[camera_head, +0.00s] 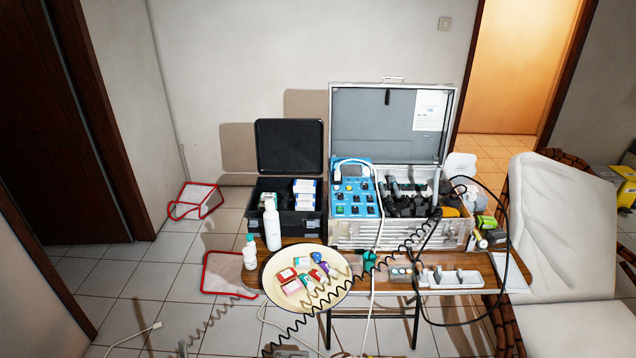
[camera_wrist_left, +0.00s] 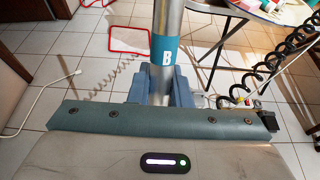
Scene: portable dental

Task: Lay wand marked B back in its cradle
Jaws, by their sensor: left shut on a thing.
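The wand marked B (camera_wrist_left: 167,45) is a silver tube with a teal band bearing a white B. In the left wrist view it stands nearly upright in the picture, between the blue fingers of my left gripper (camera_wrist_left: 158,92), which is shut on it. Its lower end is hidden behind the gripper body. In the head view a white holder with grey uprights (camera_head: 455,279) lies at the table's front right. Black holders (camera_head: 405,206) sit inside the open silver case (camera_head: 345,234). I cannot tell which is the wand's cradle. My right gripper is in neither view.
A cream plate (camera_head: 322,300) with small coloured boxes sits at the table's front left. A white bottle (camera_head: 271,226) stands behind it. Black coiled cords (camera_head: 388,259) cross the table front. A red-edged frame (camera_head: 227,291) lies on the floor. Tiled floor at left is mostly clear.

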